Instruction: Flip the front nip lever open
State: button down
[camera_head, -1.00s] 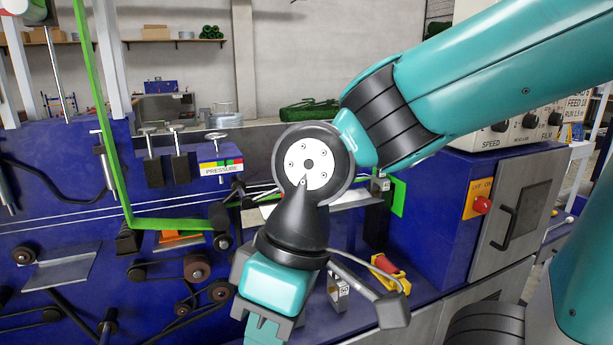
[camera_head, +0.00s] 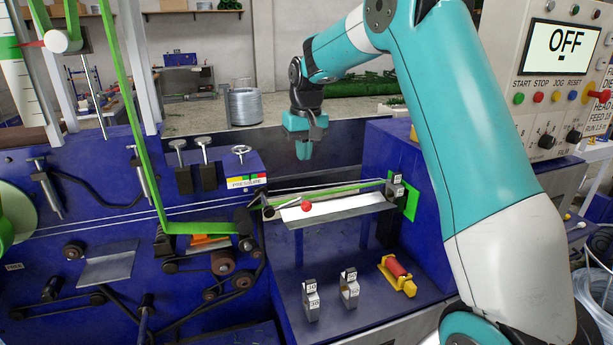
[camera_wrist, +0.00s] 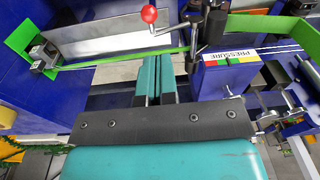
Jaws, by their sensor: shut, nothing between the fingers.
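The nip lever has a red ball knob (camera_head: 306,206) on a thin rod that runs left to a dark pivot beside the green strip. It lies above the pale sloping tray. The red knob (camera_wrist: 149,14) also shows at the top of the wrist view, with its bent rod reaching right to a black post. My gripper (camera_head: 303,152) hangs fingers-down behind and above the tray, apart from the knob. In the wrist view its teal fingers (camera_wrist: 155,80) are together and empty, pointing toward the green strip, with the knob beyond them. Any contact with the strip is hard to judge.
The pressure box (camera_head: 246,182) stands left of the lever. The green strip (camera_head: 340,189) and wires run above the tray (camera_head: 340,212) to a guide at the right. Numbered blocks (camera_head: 349,288) and a red-yellow tool (camera_head: 398,275) sit on the lower deck.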

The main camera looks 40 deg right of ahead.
aim_at(306, 202)
jog(key=shift+w+d+m, duration=0.15)
jog(key=shift+w+d, duration=0.15)
jog(key=shift+d, duration=0.3)
jog(key=shift+w+d+m, duration=0.15)
jog(key=shift+w+d, duration=0.1)
jog(key=shift+d, duration=0.35)
jog(key=shift+f, duration=0.1)
jog(key=f+p, duration=0.2)
jog(key=f, duration=0.2)
jog(key=f+p, duration=0.2)
jog(key=f, duration=0.3)
jog(key=w+f+p, duration=0.1)
jog(key=f, duration=0.3)
jog(key=shift+f+p, duration=0.35)
jog(key=shift+p, duration=0.05)
jog(key=shift+f, duration=0.15)
